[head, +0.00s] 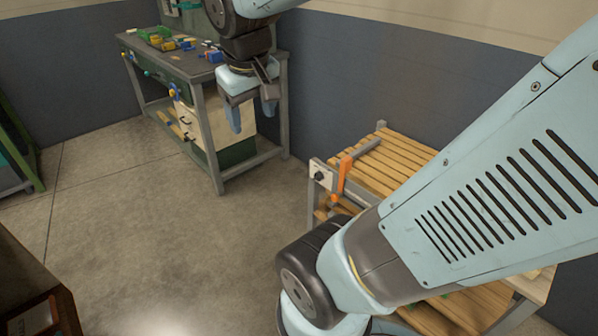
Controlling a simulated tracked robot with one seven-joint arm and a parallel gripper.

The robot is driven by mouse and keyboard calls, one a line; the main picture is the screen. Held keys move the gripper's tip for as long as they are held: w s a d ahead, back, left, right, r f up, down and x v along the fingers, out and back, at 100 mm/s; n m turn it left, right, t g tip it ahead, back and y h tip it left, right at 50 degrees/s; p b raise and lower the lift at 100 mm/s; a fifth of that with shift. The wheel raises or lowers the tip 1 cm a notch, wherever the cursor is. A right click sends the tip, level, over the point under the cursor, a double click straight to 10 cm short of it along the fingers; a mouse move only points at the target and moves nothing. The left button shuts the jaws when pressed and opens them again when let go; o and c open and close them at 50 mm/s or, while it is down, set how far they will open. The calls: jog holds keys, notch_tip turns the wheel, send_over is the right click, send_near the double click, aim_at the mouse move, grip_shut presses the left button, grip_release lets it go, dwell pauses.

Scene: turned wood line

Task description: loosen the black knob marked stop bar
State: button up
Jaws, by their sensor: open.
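A small black knob (319,176) sits on a pale plate (316,171) at the left end of the slatted wooden rack in the middle of the head view. Any marking by it is too small to read. An orange bar (343,176) stands just right of the plate. My gripper (251,113) hangs at the upper middle, fingers pointing down, open and empty. In the picture it is up and left of the knob, clearly apart from it, in front of the workbench's right end.
A workbench (190,80) with colourful small items and drawers stands at the back left. My arm hides much of the slatted wooden rack (395,152). A green-framed unit (15,150) is at the left edge, a brown box (35,290) at the lower left. The concrete floor between is clear.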

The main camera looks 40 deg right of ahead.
aim_at(315, 178)
jog(key=w+d+f+n+g+h, duration=0.3)
jog(key=w+d+f+g+h, duration=0.15)
jog(key=w+d+f, duration=0.5)
jog(key=w+d+f+n+g+h, duration=0.3)
jog(key=w+d+f+h, duration=0.3)
jog(key=f, duration=0.7)
jog(key=w+d+f+n+t+h, duration=0.2)
jog(key=d+f+n, duration=0.15)
jog(key=f, duration=0.55)
jog(key=w+d+f+n+t+h, duration=0.15)
jog(key=f+n, duration=0.25)
jog(key=f, duration=0.6)
jog(key=w+d+f+n+t+h, duration=0.2)
jog(key=d+f+n, duration=0.15)
jog(key=f, duration=0.55)
jog(key=d, duration=1.2)
jog(key=shift+w+d, duration=0.35)
jog(key=shift+d, duration=0.05)
jog(key=shift+c, duration=0.4)
jog(key=c, duration=0.9)
jog(key=shift+a, duration=0.2)
jog(key=shift+c, duration=0.4)
jog(key=shift+d, duration=0.15)
